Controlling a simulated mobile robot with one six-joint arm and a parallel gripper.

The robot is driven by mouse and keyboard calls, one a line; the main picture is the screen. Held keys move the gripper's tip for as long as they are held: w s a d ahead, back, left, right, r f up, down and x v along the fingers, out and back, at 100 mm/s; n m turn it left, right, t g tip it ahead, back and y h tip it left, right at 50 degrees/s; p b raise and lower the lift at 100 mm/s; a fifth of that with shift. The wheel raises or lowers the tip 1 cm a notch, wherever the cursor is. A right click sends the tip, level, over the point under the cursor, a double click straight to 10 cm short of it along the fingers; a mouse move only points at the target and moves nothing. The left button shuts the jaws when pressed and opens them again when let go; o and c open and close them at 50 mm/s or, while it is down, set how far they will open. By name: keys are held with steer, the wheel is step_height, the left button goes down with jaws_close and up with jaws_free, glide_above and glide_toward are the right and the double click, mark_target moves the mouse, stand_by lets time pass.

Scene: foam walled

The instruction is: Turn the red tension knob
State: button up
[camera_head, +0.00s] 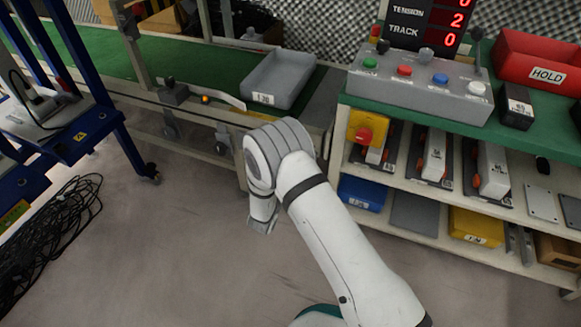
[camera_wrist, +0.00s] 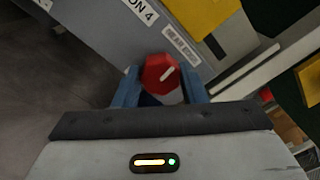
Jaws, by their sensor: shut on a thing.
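The red tension knob (camera_wrist: 160,74) shows in the wrist view, with a white pointer line slanting up to the right. My gripper (camera_wrist: 160,92) has its two blue fingers on either side of the knob and is shut on it. In the head view my arm hides the knob and my fingertips. The display (camera_head: 425,22) there shows red digits beside TENSION and TRACK; the TENSION digit looks like 2.
A grey control box (camera_head: 420,88) with coloured buttons stands on the green bench, beside a red HOLD bin (camera_head: 535,66). A grey tray (camera_head: 279,78) sits on the green conveyor (camera_head: 195,62). A blue-framed cart (camera_head: 85,125) and coiled cables (camera_head: 50,235) are at left. Floor between is clear.

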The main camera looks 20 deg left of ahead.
steer(key=shift+m, duration=1.1)
steer(key=o, duration=1)
steer(key=shift+s, duration=0.1)
steer(key=s+p, duration=0.1)
steer(key=s, duration=0.4)
steer(key=s+p, duration=0.1)
steer(key=s, duration=0.1)
steer(key=shift+s+a+f+p, duration=0.1)
steer(key=shift+s+a+p, duration=0.25)
steer(key=shift+a, duration=0.05)
